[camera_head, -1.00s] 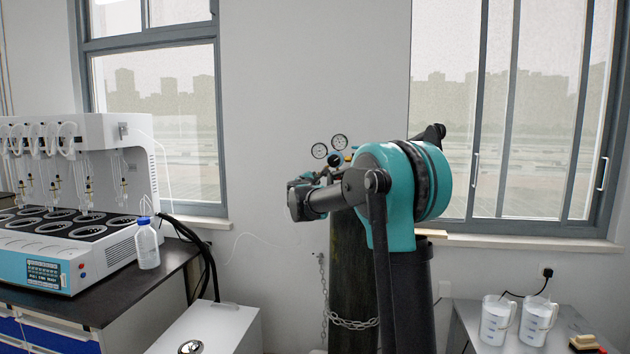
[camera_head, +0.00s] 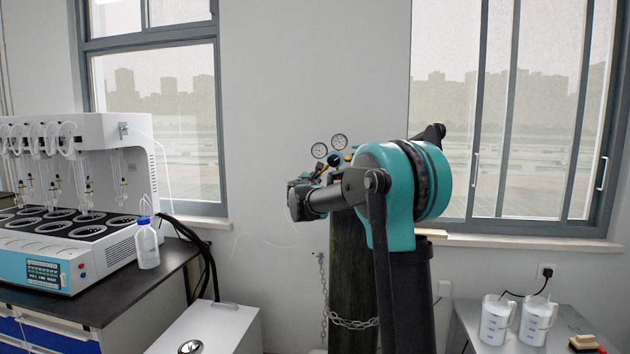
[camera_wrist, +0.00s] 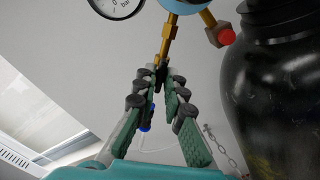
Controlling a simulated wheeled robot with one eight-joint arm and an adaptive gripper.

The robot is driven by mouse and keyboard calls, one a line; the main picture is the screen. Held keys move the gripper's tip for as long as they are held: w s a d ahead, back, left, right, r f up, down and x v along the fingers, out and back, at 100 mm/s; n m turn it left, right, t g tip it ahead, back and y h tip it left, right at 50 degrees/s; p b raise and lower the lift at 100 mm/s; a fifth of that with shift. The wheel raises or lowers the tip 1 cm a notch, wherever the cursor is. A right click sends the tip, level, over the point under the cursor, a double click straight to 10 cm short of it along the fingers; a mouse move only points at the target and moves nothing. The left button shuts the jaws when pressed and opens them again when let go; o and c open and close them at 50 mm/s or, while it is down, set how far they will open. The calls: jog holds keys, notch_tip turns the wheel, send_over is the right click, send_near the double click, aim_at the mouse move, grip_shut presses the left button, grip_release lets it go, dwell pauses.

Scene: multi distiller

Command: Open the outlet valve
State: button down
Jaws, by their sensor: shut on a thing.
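The outlet valve (camera_wrist: 162,68) shows in the wrist view as a small dark piece at the lower end of a brass outlet pipe (camera_wrist: 167,42). My gripper (camera_wrist: 156,80) has its two green-backed fingers closed together on this piece, and the fingertips hide most of it. How far the valve is turned cannot be told. In the head view the regulator's gauges (camera_head: 329,149) stand above the dark gas cylinder (camera_head: 350,270). There my own arm covers most of my gripper and the valve.
A red-tipped brass fitting (camera_wrist: 225,37) and the black cylinder (camera_wrist: 275,95) are close on the right in the wrist view. A chain (camera_head: 352,323) goes around the cylinder. A distiller (camera_head: 75,200) and a wash bottle (camera_head: 147,245) stand on the left bench.

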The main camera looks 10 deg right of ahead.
jog(key=c, duration=1.6)
grip_release()
jog(key=v, duration=1.2)
